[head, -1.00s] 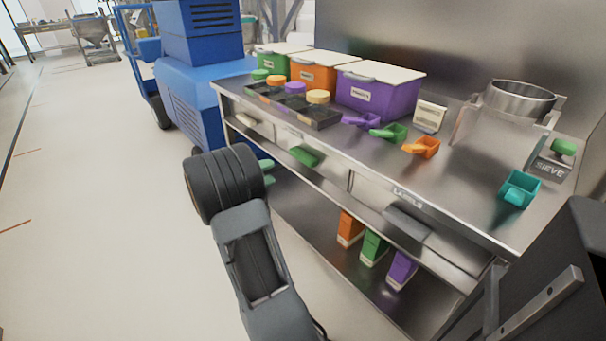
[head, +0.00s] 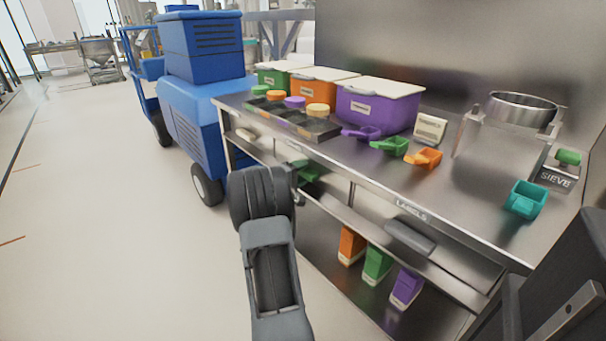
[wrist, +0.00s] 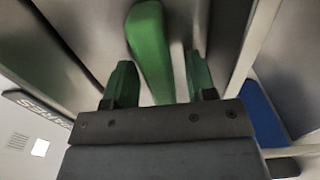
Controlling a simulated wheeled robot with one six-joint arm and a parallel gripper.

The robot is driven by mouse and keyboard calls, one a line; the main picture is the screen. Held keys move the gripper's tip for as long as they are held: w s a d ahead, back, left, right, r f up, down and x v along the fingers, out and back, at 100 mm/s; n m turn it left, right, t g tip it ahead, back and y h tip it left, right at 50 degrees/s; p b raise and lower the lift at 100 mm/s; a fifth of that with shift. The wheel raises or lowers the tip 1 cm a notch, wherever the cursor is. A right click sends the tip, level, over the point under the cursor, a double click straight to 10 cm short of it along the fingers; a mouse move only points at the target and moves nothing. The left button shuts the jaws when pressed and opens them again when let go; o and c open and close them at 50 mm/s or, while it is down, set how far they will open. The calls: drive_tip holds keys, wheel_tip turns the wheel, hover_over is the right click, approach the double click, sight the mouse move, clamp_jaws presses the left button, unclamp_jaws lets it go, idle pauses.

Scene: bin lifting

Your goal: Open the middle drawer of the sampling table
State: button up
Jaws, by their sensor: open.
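The sampling table (head: 370,165) is a long steel bench with drawers below its top. The middle drawer (head: 332,174) has a green handle (head: 310,172), partly hidden behind my arm in the head view; the drawer looks shut. In the wrist view the green handle (wrist: 148,40) runs between my gripper's two green fingertips. My gripper (wrist: 160,82) is open, with a finger on each side of the handle line and gaps visible on both sides. In the head view my gripper is mostly hidden by my wrist, close to the drawer front.
A grey handle (head: 410,237) marks the right drawer, under a "LABELS" strip. Orange, green and purple containers (head: 377,265) stand on the lower shelf. Bins, scoops and a sieve cover the tabletop. A blue machine (head: 190,110) stands beyond the left end. Floor at left is clear.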

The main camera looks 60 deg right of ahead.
drive_tip(key=shift+s+d, duration=0.1)
drive_tip(key=shift+d, duration=0.25)
clamp_jaws()
idle(0.3)
